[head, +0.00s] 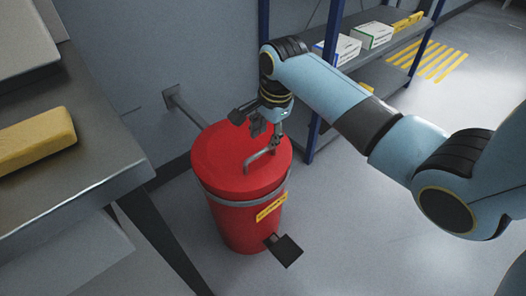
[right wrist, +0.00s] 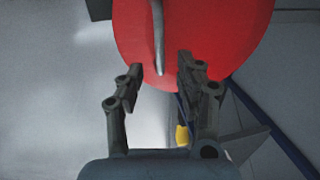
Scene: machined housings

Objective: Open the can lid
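A red can (head: 238,222) stands on the floor with its round red lid (head: 215,158) down on it. A grey bar handle (head: 258,157) rises from the lid. My right gripper (head: 268,136) is above the lid at the handle's far end. In the right wrist view my right gripper (right wrist: 158,78) is open. The handle (right wrist: 158,38) lies in line with the gap between its fingers, with visible space on both sides, in front of the red lid (right wrist: 215,30). My left gripper is out of view.
A black pedal (head: 285,250) sticks out at the can's base. A metal table (head: 100,150) with a yellow block (head: 35,140) stands left. A shelf rack (head: 400,50) with white boxes (head: 372,35) is behind right. A wall bracket (head: 172,97) is behind the can. Floor right of the can is clear.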

